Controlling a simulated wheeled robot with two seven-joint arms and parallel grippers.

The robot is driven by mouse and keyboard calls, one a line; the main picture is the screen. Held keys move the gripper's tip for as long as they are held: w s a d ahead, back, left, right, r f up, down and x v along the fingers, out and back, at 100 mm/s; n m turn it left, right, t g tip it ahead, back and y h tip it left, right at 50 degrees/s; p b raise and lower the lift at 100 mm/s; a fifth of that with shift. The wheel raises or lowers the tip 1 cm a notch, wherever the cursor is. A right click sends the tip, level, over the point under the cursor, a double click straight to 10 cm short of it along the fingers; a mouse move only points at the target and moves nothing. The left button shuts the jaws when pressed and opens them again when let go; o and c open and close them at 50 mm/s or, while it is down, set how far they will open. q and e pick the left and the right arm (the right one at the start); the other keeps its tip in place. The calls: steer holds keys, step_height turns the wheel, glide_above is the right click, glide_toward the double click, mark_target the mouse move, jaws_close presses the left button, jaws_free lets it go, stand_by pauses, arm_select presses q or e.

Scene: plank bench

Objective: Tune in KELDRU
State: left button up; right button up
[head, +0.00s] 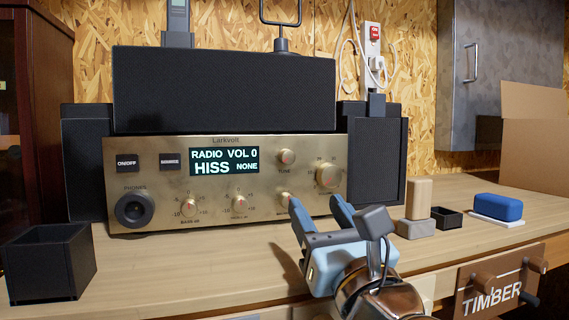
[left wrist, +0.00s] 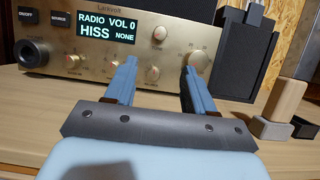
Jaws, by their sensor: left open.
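The brass-fronted Larkvolt radio (head: 225,205) stands on the bench; its front also fills the upper left wrist view (left wrist: 70,68). Its lit display (head: 224,161) reads RADIO VOL 0, HISS, NONE. The small TUNE knob (head: 287,157) is right of the display, with a larger dial knob (head: 328,175) to its lower right. A lower row holds several small knobs, including bass (head: 189,207). My left gripper (head: 316,201) is open and empty before the radio's lower right; its fingers (left wrist: 160,66) point at the panel, apparently apart from it. My right gripper is out of view.
A black open box (head: 48,265) stands front left. Right of my gripper are a wooden block on a grey base (head: 418,200), a small black tray (head: 447,218) and a blue object (head: 497,206) on a white pad. Black speakers (head: 375,160) flank the radio.

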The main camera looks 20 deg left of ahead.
mark_target(289, 161)
arm_select(q)
steer(key=p+x, duration=0.3)
steer(key=x, duration=0.8)
steer(key=shift+w+a+r+p, duration=0.2)
steer(key=shift+w+r+p, duration=0.05)
steer(key=shift+r+p, duration=0.05)
steer(key=shift+w+a+r, duration=0.15)
steer(key=shift+w+a, duration=0.2)
steer(key=shift+w, duration=0.2)
jaws_close()
